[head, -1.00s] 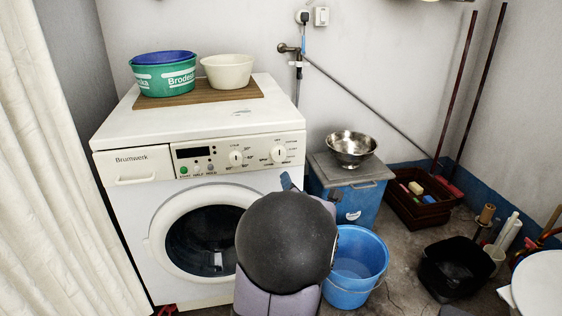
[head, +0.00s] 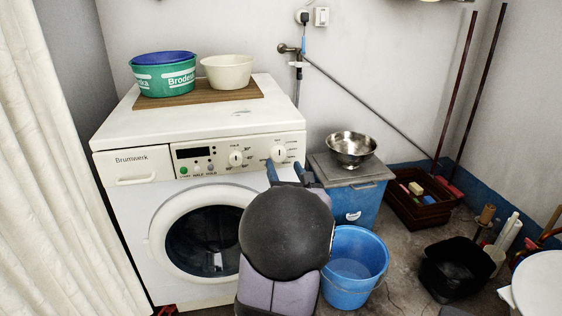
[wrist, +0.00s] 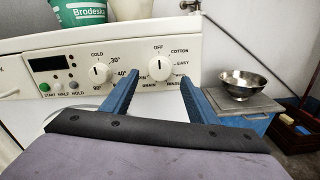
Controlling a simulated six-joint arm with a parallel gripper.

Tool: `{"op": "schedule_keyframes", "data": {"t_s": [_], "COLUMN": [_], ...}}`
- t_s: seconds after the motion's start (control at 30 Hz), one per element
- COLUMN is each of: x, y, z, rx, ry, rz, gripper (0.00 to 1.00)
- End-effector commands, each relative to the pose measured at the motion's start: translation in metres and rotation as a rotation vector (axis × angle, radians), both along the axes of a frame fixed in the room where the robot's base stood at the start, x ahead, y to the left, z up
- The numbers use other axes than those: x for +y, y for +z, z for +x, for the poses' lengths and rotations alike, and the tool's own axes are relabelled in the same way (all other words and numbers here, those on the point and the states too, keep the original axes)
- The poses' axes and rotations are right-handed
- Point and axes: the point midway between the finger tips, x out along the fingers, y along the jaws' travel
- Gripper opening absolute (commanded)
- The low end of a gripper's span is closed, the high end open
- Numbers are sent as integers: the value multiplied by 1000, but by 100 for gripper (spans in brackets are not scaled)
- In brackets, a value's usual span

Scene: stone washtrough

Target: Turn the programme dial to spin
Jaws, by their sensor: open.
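The washing machine (head: 130,215) is white, with a control panel along its front top edge. The programme dial (head: 279,154) is a round white knob at the panel's right, with its dark pointer mark up towards OFF. In the wrist view the programme dial (wrist: 160,68) has OFF above it, COTTON and EASY at its right, and a partly covered SPIN label at its left. My gripper (head: 286,168) is open and empty. In the wrist view its blue fingers (wrist: 160,84) point at the panel on either side of the dial's lower part, apart from it as far as I can tell.
A second knob, the temperature dial (head: 236,158), sits just left of the programme dial. A green start button (head: 184,171) is further left. A blue box (head: 355,203) with a steel bowl (head: 351,148) and a blue bucket (head: 353,265) stand right of the machine.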

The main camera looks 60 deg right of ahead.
Motion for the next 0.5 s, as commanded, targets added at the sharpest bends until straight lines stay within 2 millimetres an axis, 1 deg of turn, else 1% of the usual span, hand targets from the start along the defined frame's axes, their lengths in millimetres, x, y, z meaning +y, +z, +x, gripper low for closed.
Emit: {"op": "schedule_keyframes", "data": {"t_s": [0.03,0.2,0.33,0.5], "x": [-5,-20,-28,-32], "y": [-1,-1,-1,-1], "z": [6,21,28,32], "rx": [0,-1,0,0], "ry": [3,2,1,0], "rz": [0,0,1,1], "gripper": [54,54,54,54]}}
